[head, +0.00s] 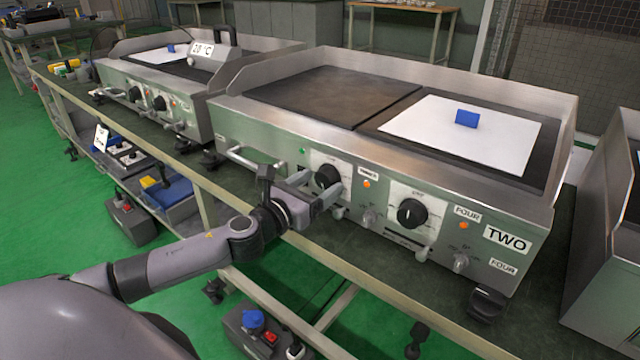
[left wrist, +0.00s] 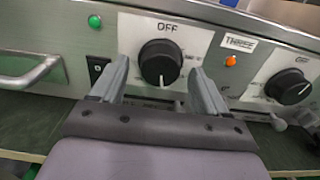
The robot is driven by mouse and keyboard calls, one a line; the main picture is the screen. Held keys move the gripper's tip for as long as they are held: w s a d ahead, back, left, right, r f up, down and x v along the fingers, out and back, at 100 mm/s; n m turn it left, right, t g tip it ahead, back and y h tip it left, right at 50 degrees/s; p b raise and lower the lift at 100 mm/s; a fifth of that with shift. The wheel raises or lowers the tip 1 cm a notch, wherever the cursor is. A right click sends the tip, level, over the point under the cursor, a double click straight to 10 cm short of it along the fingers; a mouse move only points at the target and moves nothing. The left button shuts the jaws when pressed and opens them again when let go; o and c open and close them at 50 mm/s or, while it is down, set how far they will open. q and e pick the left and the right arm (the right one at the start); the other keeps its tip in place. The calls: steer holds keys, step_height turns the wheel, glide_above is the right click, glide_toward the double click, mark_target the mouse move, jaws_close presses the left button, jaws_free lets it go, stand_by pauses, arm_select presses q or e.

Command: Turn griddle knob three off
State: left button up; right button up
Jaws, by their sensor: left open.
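Griddle knob three (head: 328,177) is a round black knob on a white dial plate, on the front panel of the griddle marked TWO (head: 270,135). It also shows in the left wrist view (left wrist: 160,62), below the word OFF, with a small white mark at its lower edge. The THREE label (left wrist: 239,42) is right of its dial. My left gripper (head: 318,184) is open in front of the panel. In the left wrist view its two fingers reach up on either side of the knob; I cannot tell whether they touch it. My right gripper is not in view.
Knob four (head: 411,213) is to the right on the same panel, with an orange lamp (head: 464,225) near it. A green lamp (left wrist: 95,21) and a bar handle (left wrist: 30,70) are left of knob three. A white sheet with a blue block (head: 467,118) lies on the right plate.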

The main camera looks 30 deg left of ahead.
arm_select(q)
steer(key=shift+w, duration=0.5)
steer(key=shift+c, duration=0.2)
steer(key=c, duration=1)
